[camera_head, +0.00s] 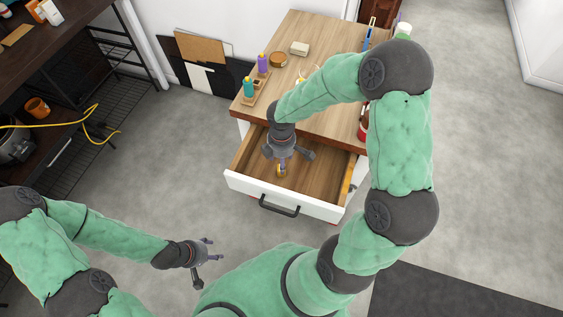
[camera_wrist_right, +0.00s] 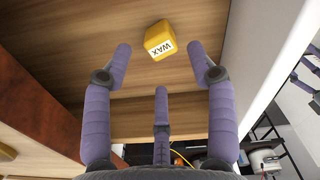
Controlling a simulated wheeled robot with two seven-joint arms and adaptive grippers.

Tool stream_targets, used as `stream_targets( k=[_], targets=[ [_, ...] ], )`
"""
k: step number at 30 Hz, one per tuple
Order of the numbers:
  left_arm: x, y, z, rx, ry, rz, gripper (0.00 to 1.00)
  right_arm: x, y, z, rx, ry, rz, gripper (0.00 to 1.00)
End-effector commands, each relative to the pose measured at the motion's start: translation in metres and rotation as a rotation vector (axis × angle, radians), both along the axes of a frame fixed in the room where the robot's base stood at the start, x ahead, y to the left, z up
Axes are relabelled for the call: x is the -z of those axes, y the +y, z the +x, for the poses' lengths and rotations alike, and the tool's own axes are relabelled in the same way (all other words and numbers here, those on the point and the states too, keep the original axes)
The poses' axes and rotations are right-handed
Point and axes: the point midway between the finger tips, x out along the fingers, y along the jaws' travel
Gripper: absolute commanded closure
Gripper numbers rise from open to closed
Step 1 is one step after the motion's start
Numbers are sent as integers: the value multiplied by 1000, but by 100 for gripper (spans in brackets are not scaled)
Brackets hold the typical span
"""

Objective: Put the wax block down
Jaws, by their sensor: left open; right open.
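The wax block (camera_wrist_right: 159,40), yellow with a white WAX label, appears to lie on the wooden floor of the open drawer (camera_head: 300,203). In the head view, a small yellow bit of it (camera_head: 281,171) shows below my right gripper (camera_head: 288,162). The right gripper is open and points down into the drawer. In the right wrist view its purple fingers (camera_wrist_right: 163,75) are spread, and the block sits beyond the fingertips, apart from them. My left gripper (camera_head: 213,256) is open and empty, over the floor left of the drawer.
The wooden cabinet top (camera_head: 325,70) holds bottles, a beige block (camera_head: 300,48) and a round brown container (camera_head: 278,59). Dark shelves (camera_head: 75,130) with a yellow cable stand at left. Grey floor lies open in front.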

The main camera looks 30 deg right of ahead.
Motion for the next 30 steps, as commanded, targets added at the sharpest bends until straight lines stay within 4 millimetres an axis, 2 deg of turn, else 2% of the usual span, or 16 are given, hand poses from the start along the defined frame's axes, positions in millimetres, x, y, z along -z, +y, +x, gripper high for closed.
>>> stream_targets(
  k=[1, 3, 10, 15, 30],
  targets=[
    [-10, 0, 0, 0, 0, 0, 42, -16, 0, 1, 0, -3, 0, 42],
    [-15, 0, 0, 0, 0, 0, 42, -28, 0, 0, 0, -2, -1, 42],
    [-27, 0, 0, 0, 0, 0, 42, -56, 0, 0, 0, 0, 0, 42],
    [-29, 0, 0, 0, 0, 0, 42, -63, 0, 0, -1, 2, 0, 42],
    [-28, 0, 0, 0, 0, 0, 42, -62, 0, 0, -1, 1, 0, 42]
  ],
)
